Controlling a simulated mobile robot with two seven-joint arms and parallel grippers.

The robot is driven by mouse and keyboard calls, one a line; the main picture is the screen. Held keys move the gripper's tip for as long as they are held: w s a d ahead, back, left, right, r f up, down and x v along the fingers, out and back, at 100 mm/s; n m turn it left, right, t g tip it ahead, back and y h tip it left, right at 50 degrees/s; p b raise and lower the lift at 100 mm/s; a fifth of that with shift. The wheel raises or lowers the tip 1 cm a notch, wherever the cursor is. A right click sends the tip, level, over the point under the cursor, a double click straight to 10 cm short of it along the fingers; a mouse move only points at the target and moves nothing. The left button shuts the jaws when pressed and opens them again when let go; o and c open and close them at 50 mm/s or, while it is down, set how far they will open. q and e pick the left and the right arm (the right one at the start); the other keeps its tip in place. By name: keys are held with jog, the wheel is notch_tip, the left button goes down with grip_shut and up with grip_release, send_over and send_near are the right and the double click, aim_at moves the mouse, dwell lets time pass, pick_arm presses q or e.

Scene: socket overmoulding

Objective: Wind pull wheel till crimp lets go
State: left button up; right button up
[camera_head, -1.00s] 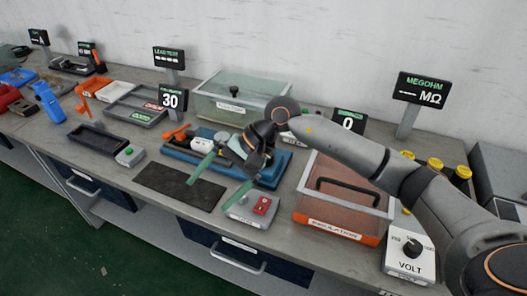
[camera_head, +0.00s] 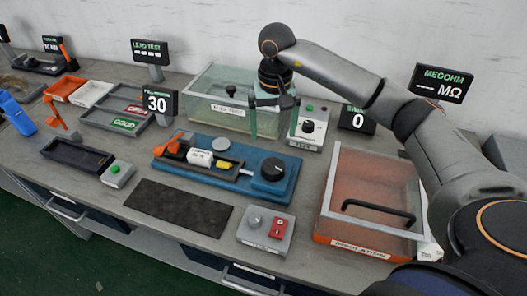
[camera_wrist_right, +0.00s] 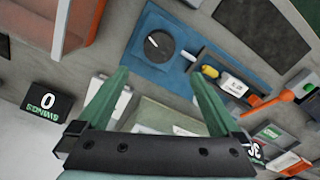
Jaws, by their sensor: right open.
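The black pull wheel (camera_head: 272,169) sits on the right end of the blue fixture (camera_head: 265,193); its pointer mark shows in the right wrist view (camera_wrist_right: 158,46). To its left a thin rod leads to a yellow piece (camera_head: 224,165), probably the crimp, in a dark channel beside a white labelled block (camera_head: 200,157). An orange lever (camera_head: 177,146) is at the fixture's left end. My right gripper (camera_head: 273,136) is open and empty, green fingers pointing down, above and behind the wheel, not touching it. My left gripper is out of view.
Behind stands a lidded glass tank (camera_head: 215,98), with a dial box (camera_head: 312,126) and a display reading 0 (camera_head: 358,118) to its right. An orange-based insulation box (camera_head: 350,246) is right of the fixture. A switch box (camera_head: 266,231) and dark mat (camera_head: 180,208) lie in front.

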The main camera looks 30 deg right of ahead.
aim_at(273, 166)
jog(key=f, duration=0.1)
jog(key=s+f, duration=0.1)
jog(key=f, duration=0.1)
jog(key=shift+f, duration=0.1)
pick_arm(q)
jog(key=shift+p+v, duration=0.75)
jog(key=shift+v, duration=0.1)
pick_arm(e)
jog(key=f, duration=0.9)
jog(key=shift+w, duration=0.2)
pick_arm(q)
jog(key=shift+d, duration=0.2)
pick_arm(e)
jog(key=shift+c, duration=0.2)
jog(key=c, duration=1.1)
jog(key=shift+c, duration=0.2)
